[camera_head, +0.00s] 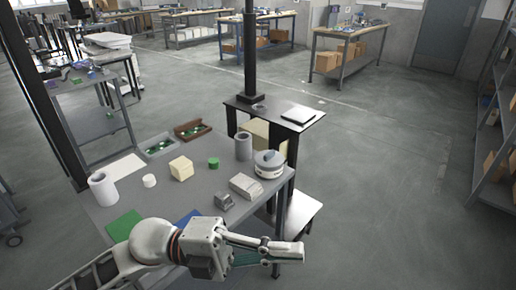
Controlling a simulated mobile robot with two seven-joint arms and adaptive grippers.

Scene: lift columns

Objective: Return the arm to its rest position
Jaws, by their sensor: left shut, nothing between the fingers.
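My left arm comes in from the bottom left and lies across the front of the grey work table (225,172). My left gripper (296,254) points right, past the table's right front corner, over the floor. Its fingers are shut with nothing between them. The gripper body and arm cover part of the table's front edge. My right arm and right gripper do not show.
The table holds a white cylinder (102,188), a yellow block (181,168), a grey cylinder (243,146), a round white device (269,164) and a green mat (122,226). A small dark table (315,118) stands behind. Open floor (385,200) lies to the right.

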